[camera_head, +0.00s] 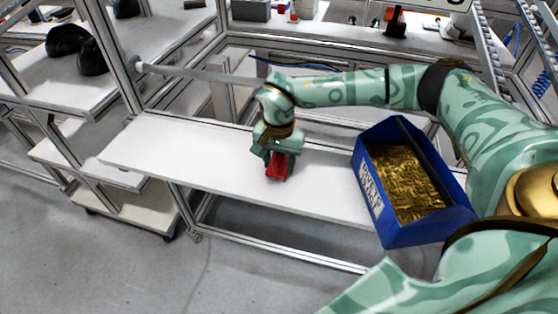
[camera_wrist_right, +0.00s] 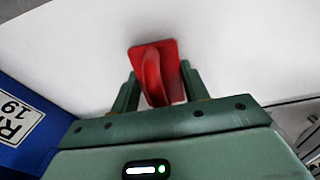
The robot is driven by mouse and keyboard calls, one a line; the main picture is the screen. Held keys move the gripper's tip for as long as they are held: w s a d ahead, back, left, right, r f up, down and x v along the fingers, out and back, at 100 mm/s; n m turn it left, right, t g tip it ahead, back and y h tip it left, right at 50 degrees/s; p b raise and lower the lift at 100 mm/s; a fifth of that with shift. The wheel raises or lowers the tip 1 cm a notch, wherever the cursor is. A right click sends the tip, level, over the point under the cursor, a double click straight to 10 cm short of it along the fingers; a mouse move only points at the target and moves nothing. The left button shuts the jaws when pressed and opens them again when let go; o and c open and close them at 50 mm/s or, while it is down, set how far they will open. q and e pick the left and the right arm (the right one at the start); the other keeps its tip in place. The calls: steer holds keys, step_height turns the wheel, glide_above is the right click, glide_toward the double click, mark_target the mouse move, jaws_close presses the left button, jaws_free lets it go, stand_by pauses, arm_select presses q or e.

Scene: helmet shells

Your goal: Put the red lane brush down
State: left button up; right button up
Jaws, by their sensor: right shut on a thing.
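The red lane brush (camera_head: 278,166) is in my right gripper (camera_head: 277,157), at or just above the white shelf (camera_head: 190,155) in the head view. In the right wrist view the red brush (camera_wrist_right: 157,72) shows between the two green fingers of my right gripper (camera_wrist_right: 158,92), with white surface behind it. The fingers are shut on the brush. I cannot tell whether the brush touches the shelf. My left gripper is not in view.
A blue bin (camera_head: 385,215) with gold-brown contents stands to the right on the shelf; its side also shows in the right wrist view (camera_wrist_right: 40,115). The shelf left of the brush is clear. Dark helmet shells (camera_head: 75,45) sit on another shelf at upper left.

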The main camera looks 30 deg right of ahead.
steer(key=o, duration=1)
steer(key=shift+f, duration=0.1)
steer(key=shift+o, duration=0.2)
step_height(320, 180, up, 8)
steer(key=shift+f+p, duration=0.1)
steer(key=shift+p, duration=0.6)
